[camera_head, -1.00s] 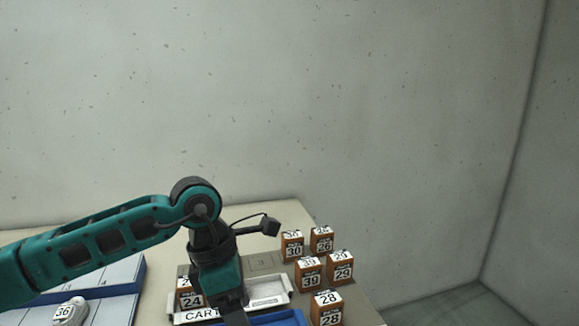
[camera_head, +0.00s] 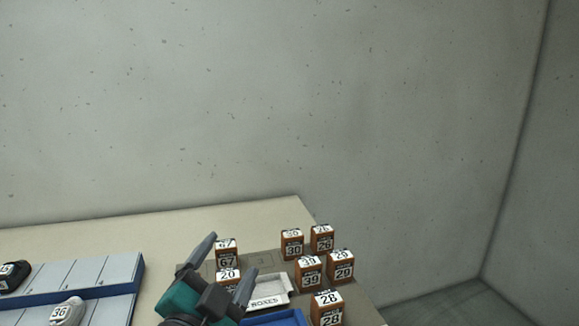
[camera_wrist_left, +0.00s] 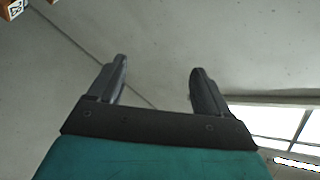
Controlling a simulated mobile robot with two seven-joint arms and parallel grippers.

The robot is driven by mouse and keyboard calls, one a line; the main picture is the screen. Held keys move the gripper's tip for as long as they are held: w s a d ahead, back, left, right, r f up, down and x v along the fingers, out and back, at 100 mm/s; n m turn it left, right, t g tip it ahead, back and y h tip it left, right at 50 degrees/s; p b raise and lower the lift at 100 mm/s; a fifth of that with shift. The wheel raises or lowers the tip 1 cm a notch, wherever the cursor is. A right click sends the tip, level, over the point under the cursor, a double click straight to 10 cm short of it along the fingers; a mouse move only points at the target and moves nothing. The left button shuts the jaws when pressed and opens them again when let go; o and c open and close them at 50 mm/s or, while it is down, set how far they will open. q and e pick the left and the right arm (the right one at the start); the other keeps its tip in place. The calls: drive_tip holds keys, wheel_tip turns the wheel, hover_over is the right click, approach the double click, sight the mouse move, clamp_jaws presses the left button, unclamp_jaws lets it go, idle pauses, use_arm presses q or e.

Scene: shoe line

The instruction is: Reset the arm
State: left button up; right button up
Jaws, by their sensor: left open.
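My left gripper (camera_head: 222,264) is low in the head view, teal with two dark fingers pointing up and to the right. Its fingers are spread with nothing between them. It stands in front of the numbered brown boxes and hides part of the table and of a white tray. In the left wrist view the same two fingers (camera_wrist_left: 157,82) are apart and empty against the grey wall. My right gripper does not show in either view.
Numbered boxes, such as box 30 (camera_head: 292,245) and box 28 (camera_head: 326,310), stand around a white tray (camera_head: 270,303) and a blue tray (camera_head: 296,318). A grey-blue rack (camera_head: 105,270) at left holds a white shoe (camera_head: 68,312) and a black shoe (camera_head: 12,274).

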use_arm(q)
drive_tip(key=s+a+f+n+g+y, duration=0.2)
drive_tip(key=s+a+f+n+g, duration=0.2)
drive_tip(key=f, duration=0.3)
drive_tip(key=s+a+f+n+g+y, duration=0.3)
drive_tip(key=s+a+f, duration=0.1)
drive_tip(key=f, duration=0.4)
drive_tip(key=s+a+f+n+g, duration=0.15)
drive_tip(key=s+f+g, duration=0.25)
drive_tip(key=s, duration=0.4)
drive_tip(key=s+a+f+n+g, duration=0.15)
drive_tip(key=s+f+g, duration=0.25)
drive_tip(key=s, duration=0.4)
drive_tip(key=w+d+f+t+h, duration=0.2)
drive_tip(key=w+f+t, duration=0.5)
drive_tip(key=w+f, duration=0.1)
drive_tip(key=shift+d+f+m, duration=0.4)
drive_tip(key=shift+f, duration=0.1)
